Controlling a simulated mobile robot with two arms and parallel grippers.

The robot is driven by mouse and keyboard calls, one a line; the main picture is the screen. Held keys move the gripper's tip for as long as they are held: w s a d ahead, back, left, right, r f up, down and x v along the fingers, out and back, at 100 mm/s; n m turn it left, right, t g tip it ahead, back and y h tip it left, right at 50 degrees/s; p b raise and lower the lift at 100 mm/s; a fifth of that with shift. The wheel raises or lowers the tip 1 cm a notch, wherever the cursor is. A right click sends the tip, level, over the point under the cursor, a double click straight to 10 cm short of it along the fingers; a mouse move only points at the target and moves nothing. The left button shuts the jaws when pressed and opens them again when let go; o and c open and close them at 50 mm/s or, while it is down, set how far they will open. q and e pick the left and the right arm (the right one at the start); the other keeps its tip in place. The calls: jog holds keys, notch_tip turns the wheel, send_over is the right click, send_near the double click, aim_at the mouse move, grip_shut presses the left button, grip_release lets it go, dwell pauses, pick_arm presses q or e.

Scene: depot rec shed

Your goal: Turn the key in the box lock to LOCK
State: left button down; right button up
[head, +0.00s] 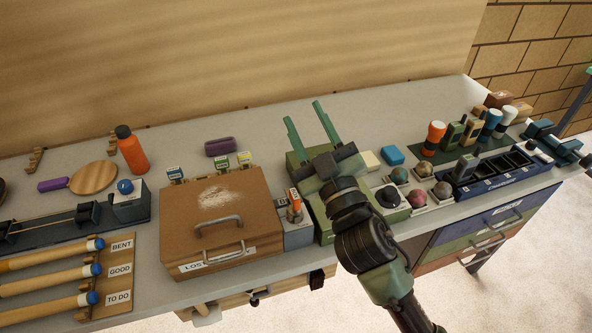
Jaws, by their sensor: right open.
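A brown case (222,215) with a grey handle and a partly hidden label starting "LOS" stands on the bench, left of centre. A grey block (298,236) stands against its right side, with an upright orange piece (295,207) on top that looks like the key in the lock. Small labels sit by it, too small to read. Which way the key points I cannot tell. My right gripper (303,112) is open and empty, beyond and right of the grey block, its two green fingers pointing to the back of the bench. My left gripper is not in view.
A green box (300,168) lies under my right gripper. Balls in trays (421,170), a dark compartment tray (505,170) and several upright bottles stand to the right. An orange bottle (132,152), a paddle (94,177) and blue-tipped cues (50,277) are left. The bench's back strip is mostly clear.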

jog(key=s+a+r+n+g+y, duration=0.5)
jog(key=a+n+g+y, duration=0.25)
jog(key=n, duration=0.25)
jog(key=s+a+r+n+g+y, duration=0.4)
jog(key=a+n+g+y, duration=0.25)
jog(key=a+n, duration=0.2)
jog(key=s+a+f+n+g, duration=0.2)
jog(key=s+a+n+g, duration=0.15)
jog(key=n+g, duration=0.35)
jog(key=n+t+h, duration=0.2)
jog(key=n+h, duration=0.2)
jog(key=h, duration=1.8)
send_over(295, 194)
jog(key=f, duration=1.1)
jog(key=s+f, duration=0.1)
jog(key=f, duration=0.5)
jog(key=shift+a, duration=0.1)
jog(key=shift+w+d, duration=0.15)
jog(key=shift+d, duration=0.1)
jog(key=shift+f, duration=0.35)
jog(key=f+p, duration=0.1)
jog(key=f, duration=0.3)
jog(key=f+p, duration=0.1)
jog(key=shift+w+a+f+p, duration=0.15)
jog(key=shift+w+f+p, duration=0.2)
jog(key=shift+f, duration=0.6)
